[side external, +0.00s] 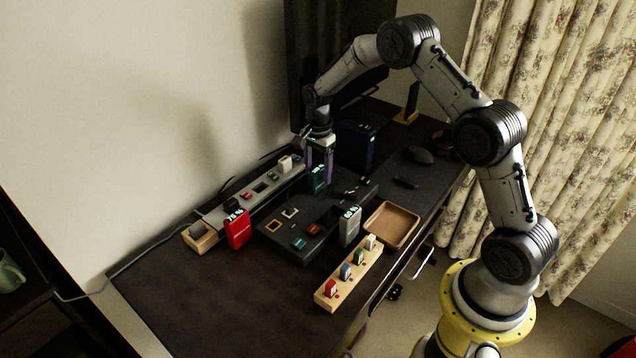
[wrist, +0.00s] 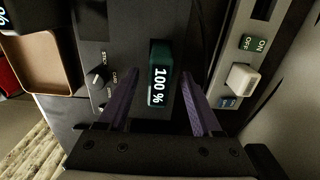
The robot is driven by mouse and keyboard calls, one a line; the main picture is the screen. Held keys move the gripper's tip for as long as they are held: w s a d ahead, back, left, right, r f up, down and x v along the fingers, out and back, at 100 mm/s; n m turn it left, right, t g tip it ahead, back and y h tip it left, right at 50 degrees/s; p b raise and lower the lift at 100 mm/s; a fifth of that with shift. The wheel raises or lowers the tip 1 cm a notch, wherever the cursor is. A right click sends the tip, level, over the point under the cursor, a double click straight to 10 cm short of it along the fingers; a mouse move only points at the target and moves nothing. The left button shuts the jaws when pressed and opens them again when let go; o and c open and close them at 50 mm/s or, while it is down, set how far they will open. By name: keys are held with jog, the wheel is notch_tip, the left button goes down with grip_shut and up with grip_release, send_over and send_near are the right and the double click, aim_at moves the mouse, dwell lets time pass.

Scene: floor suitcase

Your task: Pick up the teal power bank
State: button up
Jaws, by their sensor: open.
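The teal power bank (side external: 318,180) stands upright at the back of the dark panel in the side view, partly hidden by my fingers. In the wrist view the teal power bank (wrist: 158,58) shows a lit "100 %" display. My gripper (side external: 320,180) points down over it, jaws open. In the wrist view my gripper (wrist: 160,82) has its two purple fingers apart, with the teal power bank between them in the picture. Gaps show on both sides, and the jaws look empty. The exact height of the fingertips against it is hard to tell.
A navy power bank (side external: 356,146) stands close right of my gripper. A power strip (side external: 256,189) runs behind at left. A red power bank (side external: 237,229) and a white one (side external: 349,226) stand nearer. A wooden tray (side external: 368,237) lies at front right. The front left desk is clear.

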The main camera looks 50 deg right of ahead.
aim_at(318, 179)
jog(key=shift+a+f, duration=0.1)
jog(key=shift+f, duration=1.45)
jog(key=shift+c, duration=0.2)
grip_shut()
jog(key=shift+r, duration=0.1)
